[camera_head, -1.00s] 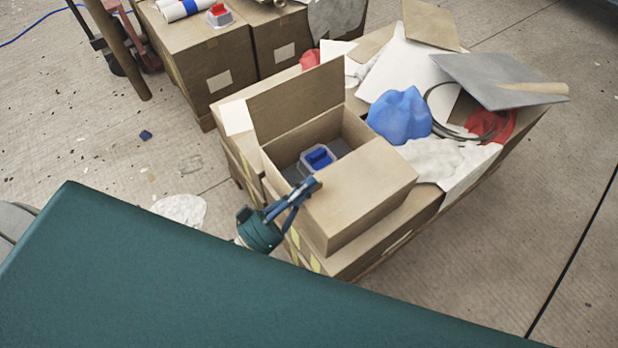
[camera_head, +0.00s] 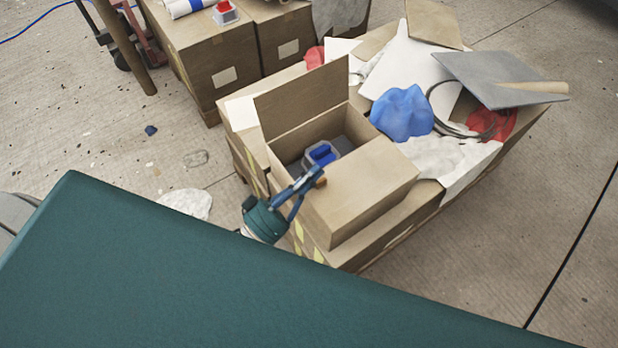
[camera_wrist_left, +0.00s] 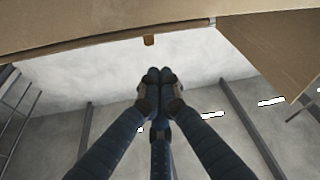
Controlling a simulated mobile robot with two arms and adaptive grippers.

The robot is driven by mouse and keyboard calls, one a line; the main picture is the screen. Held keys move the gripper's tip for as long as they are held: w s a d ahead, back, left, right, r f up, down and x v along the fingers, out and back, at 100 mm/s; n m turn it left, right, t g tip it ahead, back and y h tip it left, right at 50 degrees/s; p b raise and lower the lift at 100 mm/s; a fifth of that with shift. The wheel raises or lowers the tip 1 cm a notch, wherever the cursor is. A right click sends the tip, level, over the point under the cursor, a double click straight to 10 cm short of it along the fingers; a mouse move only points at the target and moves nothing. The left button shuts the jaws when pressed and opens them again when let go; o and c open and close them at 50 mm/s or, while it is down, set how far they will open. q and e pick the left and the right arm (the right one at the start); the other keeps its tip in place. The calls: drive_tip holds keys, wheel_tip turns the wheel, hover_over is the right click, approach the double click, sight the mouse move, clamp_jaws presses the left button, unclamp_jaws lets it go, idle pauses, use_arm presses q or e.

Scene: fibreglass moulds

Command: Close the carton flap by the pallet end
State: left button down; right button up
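The open carton (camera_head: 360,205) sits on boxes at the near end of the pallet load. One flap (camera_head: 303,98) stands up on its far left side; the other flap (camera_head: 362,180) lies flat over the near right part. Inside is a clear container with a blue piece (camera_head: 321,153). My left gripper (camera_head: 317,175) is at the carton's near left edge, beside the flat flap. My right gripper is not in view.
A blue crumpled sheet (camera_head: 401,113), white sheets, a grey board (camera_head: 490,80) and a black coil crowd the pallet behind the carton. Other cartons (camera_head: 215,60) stand at the back left. A dark green surface (camera_head: 220,285) fills the foreground.

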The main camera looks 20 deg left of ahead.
use_arm(q)
drive_tip(key=a+b+v, duration=0.1)
drive_tip(key=b+v, duration=0.2)
drive_tip(key=v, duration=0.7)
drive_tip(key=shift+w, duration=0.3)
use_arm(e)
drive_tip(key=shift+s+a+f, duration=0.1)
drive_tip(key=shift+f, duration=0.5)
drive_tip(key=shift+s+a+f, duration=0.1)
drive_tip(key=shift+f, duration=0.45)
